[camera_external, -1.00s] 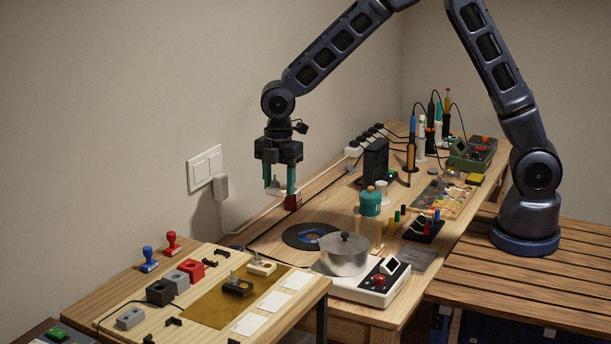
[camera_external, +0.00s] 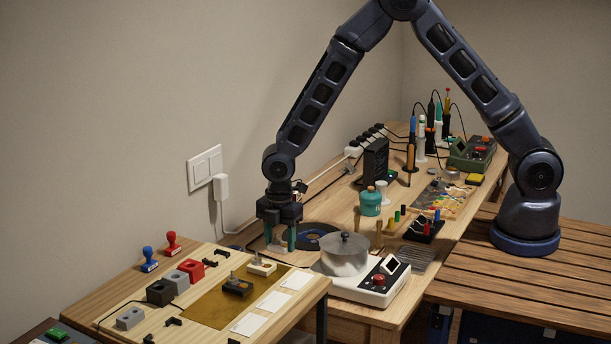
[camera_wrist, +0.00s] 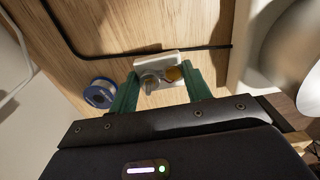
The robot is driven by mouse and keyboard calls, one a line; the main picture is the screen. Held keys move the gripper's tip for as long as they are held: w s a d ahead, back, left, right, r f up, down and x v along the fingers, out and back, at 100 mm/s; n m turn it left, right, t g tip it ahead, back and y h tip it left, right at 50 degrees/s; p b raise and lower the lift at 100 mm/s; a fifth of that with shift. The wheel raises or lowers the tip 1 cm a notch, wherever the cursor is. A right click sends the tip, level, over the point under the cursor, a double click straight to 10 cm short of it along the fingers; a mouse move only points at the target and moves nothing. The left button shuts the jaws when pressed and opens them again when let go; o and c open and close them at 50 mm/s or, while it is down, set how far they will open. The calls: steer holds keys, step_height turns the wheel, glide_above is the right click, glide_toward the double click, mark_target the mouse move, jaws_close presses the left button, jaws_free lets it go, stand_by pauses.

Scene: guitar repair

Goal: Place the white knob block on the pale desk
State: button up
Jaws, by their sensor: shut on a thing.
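The white knob block (camera_wrist: 170,56) is between my gripper's green fingers in the wrist view. It carries a grey knob and a brass-coloured knob. My gripper (camera_external: 279,243) is shut on it, low over the left part of the pale wooden desk (camera_external: 325,213); the desk also fills the background of the wrist view (camera_wrist: 120,45). In the external view the block (camera_external: 276,248) is mostly hidden by the fingers. Whether it touches the desktop I cannot tell. My gripper also shows in the wrist view (camera_wrist: 160,80).
A black cable (camera_wrist: 100,57) runs past the block. A blue-and-white spool (camera_wrist: 101,92) lies left of my gripper. A metal pot (camera_external: 344,253) and a white device with a red button (camera_external: 370,290) stand to the right.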

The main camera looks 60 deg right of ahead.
mark_target(280, 244)
steer(key=shift+f, duration=2.1)
steer(key=shift+f, duration=0.15)
steer(key=o, duration=1)
steer(key=shift+c, duration=0.2)
step_height(280, 244, up, 12)
steer(key=shift+r, duration=0.25)
